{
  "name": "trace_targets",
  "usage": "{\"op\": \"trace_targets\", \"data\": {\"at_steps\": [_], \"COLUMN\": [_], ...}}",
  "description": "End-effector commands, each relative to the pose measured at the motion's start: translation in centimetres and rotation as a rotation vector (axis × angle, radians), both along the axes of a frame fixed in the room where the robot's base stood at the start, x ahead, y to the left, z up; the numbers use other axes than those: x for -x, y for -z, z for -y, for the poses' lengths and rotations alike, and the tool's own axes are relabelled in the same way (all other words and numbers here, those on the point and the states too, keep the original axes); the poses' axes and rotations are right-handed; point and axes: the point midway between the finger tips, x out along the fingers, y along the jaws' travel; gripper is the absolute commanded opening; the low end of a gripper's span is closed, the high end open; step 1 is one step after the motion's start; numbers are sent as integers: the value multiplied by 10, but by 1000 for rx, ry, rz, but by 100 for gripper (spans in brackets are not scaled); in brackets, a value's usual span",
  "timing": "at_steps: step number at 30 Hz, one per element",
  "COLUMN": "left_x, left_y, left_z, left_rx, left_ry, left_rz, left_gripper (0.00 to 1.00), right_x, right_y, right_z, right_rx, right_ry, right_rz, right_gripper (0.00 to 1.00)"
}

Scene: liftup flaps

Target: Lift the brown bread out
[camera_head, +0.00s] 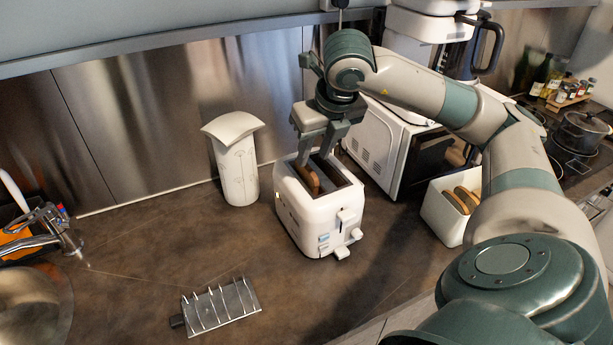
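The white toaster (293,217) stands upright on the counter, with its lever and buttons on the near end. A slice of brown bread (307,180) sticks up a little from its left slot; the rest is hidden inside. The right slot (332,171) looks dark, with no bread showing. My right gripper (315,158) points down over the far end of the toaster. Its fingers are apart, with the tips close to the bread's far end. I cannot tell whether they touch it. My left gripper is not in view.
A metal toast rack (220,305) lies on the counter at the front. A white canister (238,175) stands left of the toaster. A white microwave (380,147) and a white bin holding bread (443,217) are to the right.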

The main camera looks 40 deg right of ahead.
Motion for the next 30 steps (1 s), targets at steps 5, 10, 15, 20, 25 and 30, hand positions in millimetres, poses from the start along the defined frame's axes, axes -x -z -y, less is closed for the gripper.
{"op": "trace_targets", "data": {"at_steps": [5,10,15,20,25,30], "left_x": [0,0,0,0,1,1], "left_y": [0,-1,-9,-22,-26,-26], "left_z": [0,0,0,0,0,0], "left_rx": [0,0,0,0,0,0], "left_ry": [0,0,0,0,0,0], "left_rz": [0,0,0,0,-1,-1], "left_gripper": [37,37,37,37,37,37], "right_x": [0,0,-6,-16,-23,-25], "right_y": [0,1,8,23,42,47], "right_z": [0,0,1,3,4,5], "right_rx": [0,0,0,1,0,0], "right_ry": [0,0,0,0,0,0], "right_rz": [0,-1,-4,-6,-4,-1], "right_gripper": [33,33,33,33,33,33]}}
